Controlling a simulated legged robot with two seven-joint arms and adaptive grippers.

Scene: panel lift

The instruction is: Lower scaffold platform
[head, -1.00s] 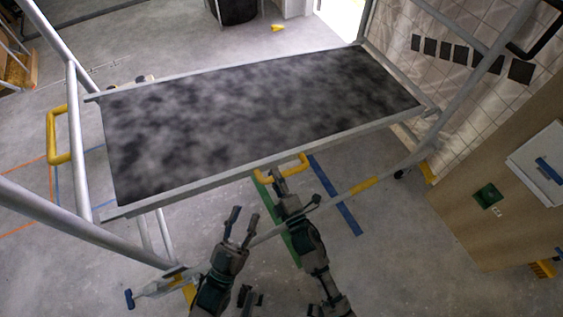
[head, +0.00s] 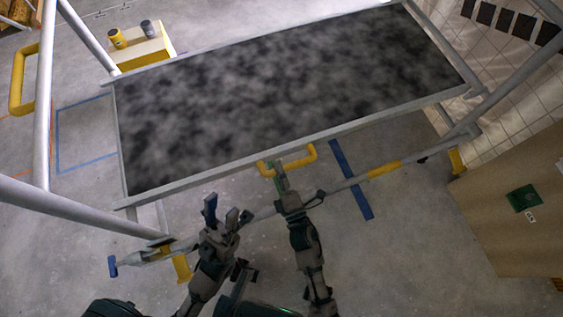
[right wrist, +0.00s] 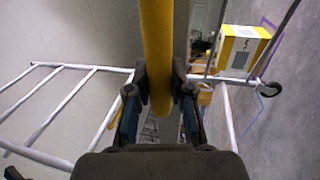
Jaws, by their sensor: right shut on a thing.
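The scaffold platform (head: 300,85) is a dark mottled panel in a grey frame, spanning the scaffold in the head view. A yellow handle (head: 299,160) sits at its front edge. My right gripper (head: 280,174) is at the left part of this handle. In the right wrist view my right gripper (right wrist: 160,88) is shut on the yellow handle bar (right wrist: 157,45). My left gripper (head: 226,211) is left of it, just below the front edge in the picture, with fingers apart and nothing between them.
Scaffold tubes (head: 43,110) stand at left, with a yellow bracket (head: 18,80). A lower rail (head: 345,183) crosses behind my arms. A yellow box (head: 140,50) with two cans is beyond the platform. A wooden panel (head: 515,215) stands at right.

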